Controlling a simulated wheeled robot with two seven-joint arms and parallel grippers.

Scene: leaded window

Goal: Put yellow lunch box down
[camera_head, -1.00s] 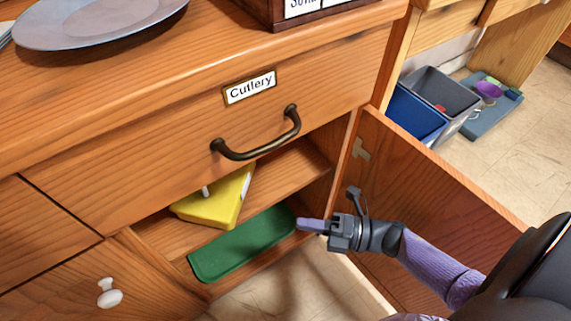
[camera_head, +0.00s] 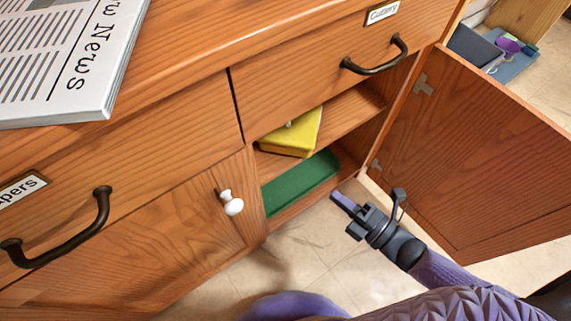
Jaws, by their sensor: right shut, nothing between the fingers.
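The yellow lunch box (camera_head: 296,137) rests on the upper shelf inside the open cupboard, under the Cutlery drawer. Its top is partly hidden by the drawer front. My right gripper (camera_head: 342,199) is shut and empty, in front of the cupboard opening, below and to the right of the lunch box and apart from it. My left gripper is not in view.
A green tray-like item (camera_head: 300,186) lies on the lower shelf. The open cupboard door (camera_head: 480,150) stands to the right of my right gripper. A closed door with a white knob (camera_head: 232,203) is at left. A newspaper (camera_head: 65,60) lies on the counter. Floor in front is clear.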

